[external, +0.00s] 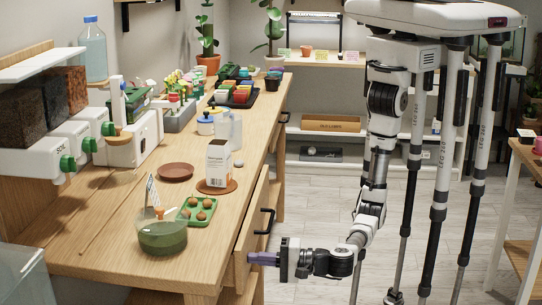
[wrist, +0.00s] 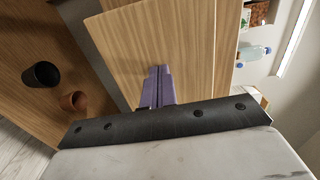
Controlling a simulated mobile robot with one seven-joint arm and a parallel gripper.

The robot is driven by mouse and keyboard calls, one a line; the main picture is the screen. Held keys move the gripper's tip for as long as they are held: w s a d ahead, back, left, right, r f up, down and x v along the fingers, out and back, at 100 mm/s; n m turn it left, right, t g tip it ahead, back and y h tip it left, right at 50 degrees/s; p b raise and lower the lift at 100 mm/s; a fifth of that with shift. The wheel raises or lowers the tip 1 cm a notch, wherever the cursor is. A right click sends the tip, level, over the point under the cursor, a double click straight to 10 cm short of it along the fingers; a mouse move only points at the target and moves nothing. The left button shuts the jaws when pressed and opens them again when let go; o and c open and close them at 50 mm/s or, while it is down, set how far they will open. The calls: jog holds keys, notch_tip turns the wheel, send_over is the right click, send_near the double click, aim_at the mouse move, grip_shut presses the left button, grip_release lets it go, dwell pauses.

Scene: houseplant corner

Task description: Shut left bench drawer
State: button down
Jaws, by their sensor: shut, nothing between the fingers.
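The wooden bench (external: 110,215) runs along the left of the external view. My gripper (external: 252,258), with purple fingers, is shut and empty at the lower part of this front. In the wrist view, the closed fingers (wrist: 160,72) point at a pale wooden panel (wrist: 190,45), likely the drawer front. I cannot tell whether the tips touch it. No handle shows there.
A glass bowl (external: 162,236), a green tray (external: 187,212) and a carton (external: 218,164) stand on top. Two pots, one dark (wrist: 41,75) and one terracotta (wrist: 74,102), stand on wood in the wrist view. The tiled aisle floor is clear.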

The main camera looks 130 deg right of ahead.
jog(key=x, duration=0.4)
jog(key=shift+w+d+r, duration=0.15)
jog(key=shift+d+r, duration=0.05)
jog(key=shift+d, duration=0.1)
jog(key=shift+r, duration=0.1)
jog(key=shift+s+a+p, duration=0.25)
jog(key=shift+a+p, duration=0.1)
jog(key=shift+p, duration=0.05)
jog(key=b+v, duration=0.1)
jog(key=v, duration=1.3)
jog(key=shift+f, duration=0.25)
